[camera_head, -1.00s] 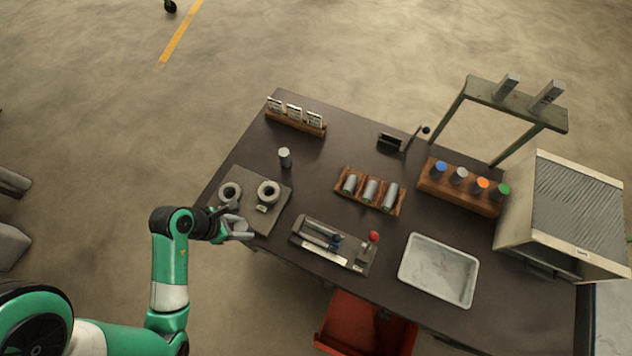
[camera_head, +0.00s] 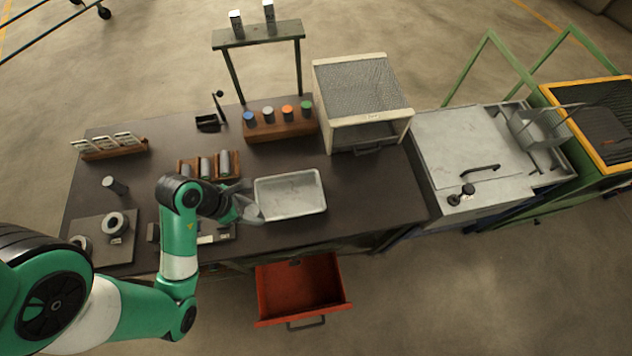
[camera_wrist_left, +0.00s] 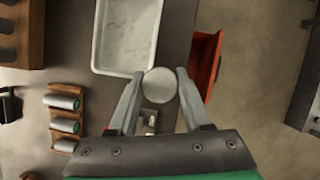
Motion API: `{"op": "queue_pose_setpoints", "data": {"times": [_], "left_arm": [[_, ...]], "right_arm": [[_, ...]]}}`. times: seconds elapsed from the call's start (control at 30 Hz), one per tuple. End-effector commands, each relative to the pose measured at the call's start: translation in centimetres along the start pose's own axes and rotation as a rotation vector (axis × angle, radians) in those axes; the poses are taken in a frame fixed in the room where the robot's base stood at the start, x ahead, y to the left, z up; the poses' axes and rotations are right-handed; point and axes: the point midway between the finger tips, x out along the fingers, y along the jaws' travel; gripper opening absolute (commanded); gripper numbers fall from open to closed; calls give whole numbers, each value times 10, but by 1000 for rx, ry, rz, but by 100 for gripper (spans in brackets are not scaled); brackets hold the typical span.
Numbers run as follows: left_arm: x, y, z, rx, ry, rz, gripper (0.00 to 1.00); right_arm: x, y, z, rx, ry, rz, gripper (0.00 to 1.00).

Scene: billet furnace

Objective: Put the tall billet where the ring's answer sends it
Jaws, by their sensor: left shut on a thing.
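My left gripper (camera_head: 250,208) is shut on a grey, round-ended billet. In the left wrist view the billet (camera_wrist_left: 160,85) shows as a pale disc between the fingertips, so its length cannot be told. It is beside the white tray (camera_head: 290,195), near the tray's left front corner in the head view. Two grey rings (camera_head: 115,224) are on a dark plate (camera_head: 122,252) at the table's left. A small grey cylinder (camera_head: 115,186) stands behind the plate. Several grey billets lie in a wooden rack (camera_head: 208,166). My right gripper is not in view.
A wooden block with blue, grey, orange and green caps (camera_head: 280,126) stands behind the tray. The furnace (camera_head: 362,92) is at the back right. A red drawer (camera_head: 300,288) sticks out below the front edge. Label cards (camera_head: 112,146) stand at the back left.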

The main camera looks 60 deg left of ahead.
Motion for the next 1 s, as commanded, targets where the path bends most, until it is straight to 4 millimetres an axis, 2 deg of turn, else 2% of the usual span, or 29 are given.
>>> {"op": "queue_pose_setpoints", "data": {"times": [0.17, 0.27, 0.6, 0.7, 0.87, 1.0], "left_arm": [[2, 1, 2, 4, -2, 0, 0], [9, 6, 6, 7, -3, 1, 0], [74, 53, 52, 7, -5, 2, 0], [98, 62, 57, 4, -2, -1, 0], [122, 74, 65, 4, -1, -2, 0], [129, 78, 68, 5, -3, 0, 0]], "right_arm": [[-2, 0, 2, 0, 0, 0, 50], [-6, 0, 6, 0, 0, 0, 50], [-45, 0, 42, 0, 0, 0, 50], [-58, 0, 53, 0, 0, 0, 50], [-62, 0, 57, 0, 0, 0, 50], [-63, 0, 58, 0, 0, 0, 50]]}}
